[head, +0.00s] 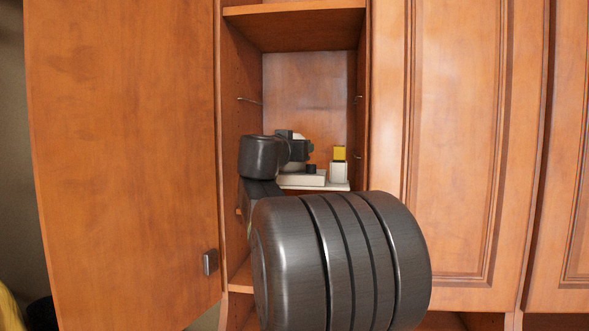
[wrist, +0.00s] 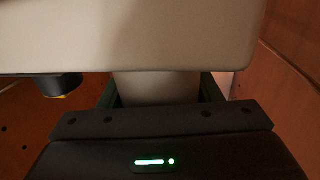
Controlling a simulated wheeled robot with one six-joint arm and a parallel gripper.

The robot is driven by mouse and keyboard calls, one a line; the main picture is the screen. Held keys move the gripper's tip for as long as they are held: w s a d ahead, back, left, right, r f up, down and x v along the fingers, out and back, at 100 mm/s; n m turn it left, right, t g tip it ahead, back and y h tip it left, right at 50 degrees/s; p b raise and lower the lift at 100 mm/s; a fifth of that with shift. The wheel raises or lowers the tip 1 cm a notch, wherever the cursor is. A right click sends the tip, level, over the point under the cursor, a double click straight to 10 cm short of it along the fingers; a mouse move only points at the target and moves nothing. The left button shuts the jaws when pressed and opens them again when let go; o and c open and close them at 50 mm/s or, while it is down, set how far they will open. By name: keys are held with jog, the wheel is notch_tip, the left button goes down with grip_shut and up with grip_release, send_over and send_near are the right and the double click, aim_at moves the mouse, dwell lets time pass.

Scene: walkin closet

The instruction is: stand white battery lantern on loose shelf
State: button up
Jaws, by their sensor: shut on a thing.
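The white battery lantern (wrist: 130,35) fills the top of the wrist view as a broad pale body. A narrower pale part of it sits between the two dark fingers of my gripper (wrist: 158,88), which is shut on it. In the head view my arm reaches into the open cabinet, and a pale block (head: 301,180), seemingly the lantern, shows by its end. The loose shelf (head: 342,187) shows as a thin white board at that height, partly hidden by my arm. I cannot tell whether the lantern touches the shelf.
A white item with a yellow top (head: 339,165) stands at the right of the shelf. The cabinet's side walls are close on both sides. A fixed wooden shelf (head: 300,25) is above. The open door (head: 125,150) is at left; closed doors (head: 455,140) are at right.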

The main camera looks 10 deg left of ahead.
aim_at(294, 164)
jog(key=shift+f, duration=2.15)
jog(key=shift+f+b, duration=0.1)
jog(key=shift+b, duration=0.25)
jog(key=o, duration=1.7)
jog(key=shift+o, duration=0.2)
jog(key=shift+r+p, duration=0.2)
jog(key=shift+p, duration=0.1)
jog(key=s+a+b, duration=0.2)
jog(key=s+b, duration=0.2)
jog(key=s, duration=0.8)
jog(key=shift+f, duration=0.15)
